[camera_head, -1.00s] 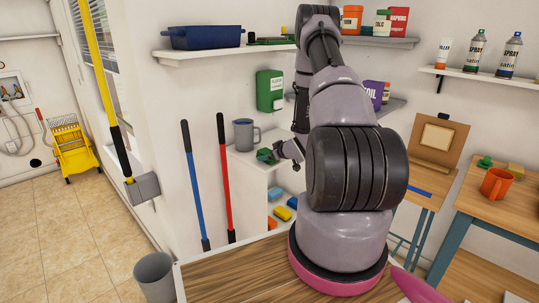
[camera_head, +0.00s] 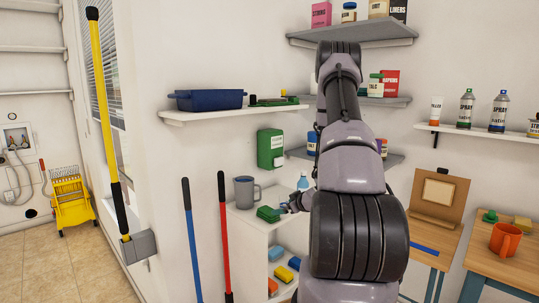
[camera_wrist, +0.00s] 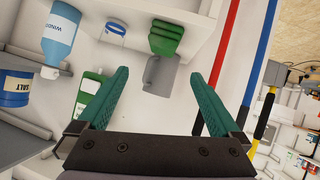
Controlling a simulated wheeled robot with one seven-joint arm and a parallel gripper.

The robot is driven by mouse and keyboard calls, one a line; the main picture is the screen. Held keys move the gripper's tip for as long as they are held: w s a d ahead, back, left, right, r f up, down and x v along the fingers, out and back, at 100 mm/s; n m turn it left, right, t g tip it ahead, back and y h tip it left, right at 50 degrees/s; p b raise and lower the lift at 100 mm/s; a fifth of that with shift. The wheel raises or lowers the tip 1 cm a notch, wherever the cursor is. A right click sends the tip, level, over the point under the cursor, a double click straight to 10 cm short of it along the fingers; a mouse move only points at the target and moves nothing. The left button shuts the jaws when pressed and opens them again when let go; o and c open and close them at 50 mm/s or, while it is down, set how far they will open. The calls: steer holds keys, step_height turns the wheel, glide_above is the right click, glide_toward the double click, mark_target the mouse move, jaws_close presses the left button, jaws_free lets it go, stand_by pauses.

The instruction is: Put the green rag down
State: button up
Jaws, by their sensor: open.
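The green rag (camera_head: 268,214) lies folded on top of the white cabinet (camera_head: 245,218), just in front of the grey pitcher (camera_head: 244,191). In the head view my gripper (camera_head: 296,203) is right of the rag and partly hidden by my arm.
A blue spray bottle (camera_head: 303,181) stands behind my gripper, and a green dispenser (camera_head: 270,149) hangs above the cabinet. Blue (camera_head: 193,240) and red (camera_head: 224,235) handles stand to the left. Coloured sponges (camera_head: 284,274) sit on the lower shelf.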

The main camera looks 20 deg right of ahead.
steer(key=s+a+r+m+g+h, duration=0.1)
steer(key=s+a+r+m+h, duration=0.1)
steer(key=r, duration=1)
steer(key=s+a+r+m+g+h, duration=0.1)
steer(key=s+a+r+m+g, duration=0.15)
steer(key=r, duration=0.95)
steer(key=s+a+r+m+y, duration=0.1)
steer(key=s+a+r, duration=0.3)
steer(key=s, duration=0.3)
steer(key=s+a+r+m+g+y, duration=0.1)
steer(key=s+a+r, duration=0.3)
steer(key=s+a, duration=0.2)
steer(key=s+a+r+m+y, duration=0.2)
steer(key=s+a+r, duration=0.2)
steer(key=s+a, duration=0.2)
steer(key=s, duration=0.2)
steer(key=shift+s, duration=0.3)
steer(key=shift+d, duration=0.1)
